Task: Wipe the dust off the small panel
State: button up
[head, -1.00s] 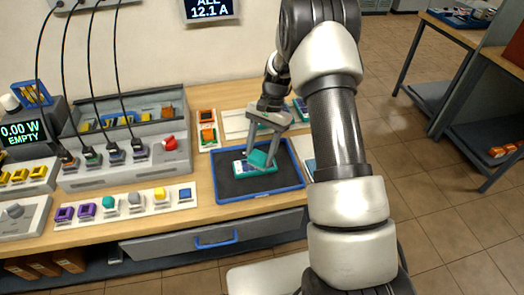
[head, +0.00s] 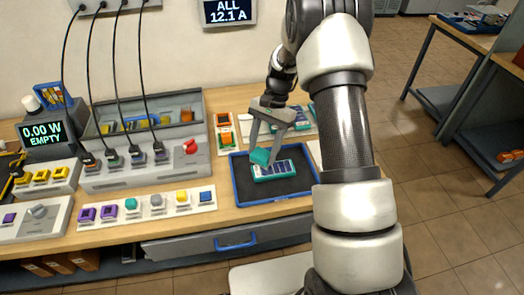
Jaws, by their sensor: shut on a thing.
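The small panel (head: 280,170) has dark cells in a teal frame and lies in a blue-rimmed dark tray (head: 238,192) on the wooden bench. My gripper (head: 265,156) is shut on a teal block-shaped wiper (head: 261,157). The wiper is at the left end of the panel, over or touching it; I cannot tell which. Some of the panel's left end is hidden behind the wiper. Dust on the panel is too small to tell.
A row of coloured blocks on a white strip (head: 148,207) lies left of the tray. A grey console (head: 135,172) with a red knob and hanging cables stands behind it. An orange-block holder (head: 225,134) and further panels sit close behind the tray.

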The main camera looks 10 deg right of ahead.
jog(key=shift+r+p, duration=0.95)
jog(key=shift+r, duration=0.9)
jog(key=shift+d, duration=0.1)
